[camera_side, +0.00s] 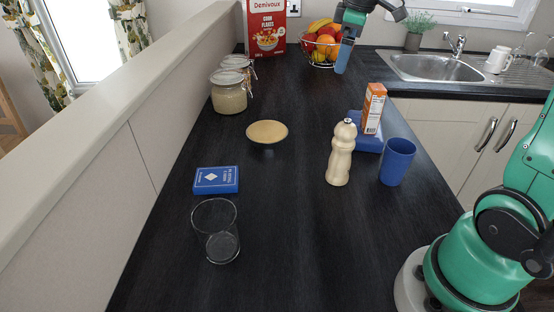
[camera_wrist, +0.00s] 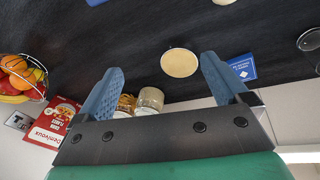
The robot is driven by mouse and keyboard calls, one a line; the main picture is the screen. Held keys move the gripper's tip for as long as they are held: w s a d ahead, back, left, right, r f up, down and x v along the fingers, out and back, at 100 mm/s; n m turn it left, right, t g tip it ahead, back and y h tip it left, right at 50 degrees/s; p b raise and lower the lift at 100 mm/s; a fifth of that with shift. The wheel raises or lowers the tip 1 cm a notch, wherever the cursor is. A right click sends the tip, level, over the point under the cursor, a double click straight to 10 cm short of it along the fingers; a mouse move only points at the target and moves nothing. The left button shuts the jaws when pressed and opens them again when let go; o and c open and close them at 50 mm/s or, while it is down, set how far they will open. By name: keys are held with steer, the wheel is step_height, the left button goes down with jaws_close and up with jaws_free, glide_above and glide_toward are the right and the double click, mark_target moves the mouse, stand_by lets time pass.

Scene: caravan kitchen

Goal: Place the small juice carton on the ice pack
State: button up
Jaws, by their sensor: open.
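The small juice carton (camera_side: 374,108), orange and white, stands upright on the blue ice pack (camera_side: 369,145) at the right of the counter in the side view. The carton hides part of the pack. My gripper (camera_side: 344,62) is up at the back, in front of the fruit bowl and apart from the carton. In the wrist view my gripper (camera_wrist: 162,84) has its two blue fingers wide apart with nothing held between them. I cannot make out the carton or the ice pack in the wrist view.
A cream pepper mill (camera_side: 341,153) and a blue cup (camera_side: 397,162) stand close in front of the ice pack. A tan bowl (camera_side: 267,131), blue card box (camera_side: 216,180), and clear glass (camera_side: 217,230) are left. Fruit bowl (camera_side: 322,46), cereal box (camera_side: 265,27) and jars (camera_side: 229,92) are behind.

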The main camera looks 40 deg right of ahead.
steer(key=s+a+f+m+t, duration=0.2)
steer(key=s+a+f, duration=0.1)
steer(key=a, duration=0.4)
steer(key=s+a+f+m+t+y, duration=0.1)
steer(key=s+a+f+m+t, duration=0.1)
steer(key=a+f, duration=0.4)
steer(key=shift+s+a+f+m, duration=0.15)
steer(key=shift+s+a+m, duration=0.55)
steer(key=shift+s+a, duration=0.5)
